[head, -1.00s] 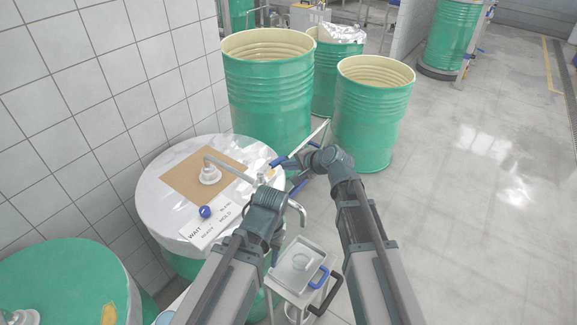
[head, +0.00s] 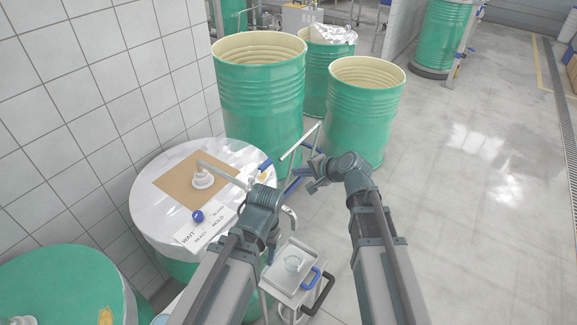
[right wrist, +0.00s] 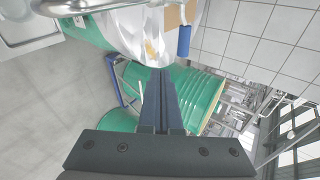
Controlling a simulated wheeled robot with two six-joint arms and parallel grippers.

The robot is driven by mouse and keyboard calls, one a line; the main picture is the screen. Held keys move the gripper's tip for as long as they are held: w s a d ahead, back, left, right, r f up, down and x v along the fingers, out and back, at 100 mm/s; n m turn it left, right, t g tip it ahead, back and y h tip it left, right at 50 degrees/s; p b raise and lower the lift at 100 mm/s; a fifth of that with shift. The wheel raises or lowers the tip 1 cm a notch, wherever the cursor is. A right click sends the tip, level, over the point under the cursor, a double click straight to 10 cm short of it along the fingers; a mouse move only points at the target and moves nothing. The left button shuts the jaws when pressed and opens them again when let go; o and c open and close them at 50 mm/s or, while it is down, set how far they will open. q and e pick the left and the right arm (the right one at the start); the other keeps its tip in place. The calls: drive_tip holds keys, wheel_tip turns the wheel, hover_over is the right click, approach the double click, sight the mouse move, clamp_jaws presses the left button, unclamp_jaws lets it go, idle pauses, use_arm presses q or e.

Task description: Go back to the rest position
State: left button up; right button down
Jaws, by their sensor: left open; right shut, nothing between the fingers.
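My left gripper (head: 262,190) is over the right edge of the foil-covered drum (head: 155,220). Its fingers are small and partly hidden by my wrist; it is open, and I see nothing held. My right gripper (head: 313,174) is to the right of it and a little higher, in front of the open green drums. In the right wrist view my right fingers (right wrist: 160,100) are pressed together and empty. They point toward the white-topped drum (right wrist: 140,35) and the green drum beyond.
Open green drums (head: 262,95) (head: 362,110) stand behind my grippers. A small steel cart (head: 287,268) with blue and black handles is below, between my arms. A blue-handled rod (head: 264,165) lies by the foil drum's edge. Clear floor (head: 480,220) lies to the right.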

use_arm(q)
wheel_tip(320, 180, up, 2)
drive_tip(key=shift+d+r+p, duration=0.1)
drive_tip(key=shift+d+p, duration=0.05)
drive_tip(key=shift+p, duration=0.55)
use_arm(e)
drive_tip(key=v, duration=0.3)
drive_tip(key=shift+d+r, duration=0.15)
drive_tip(key=shift+d, duration=0.35)
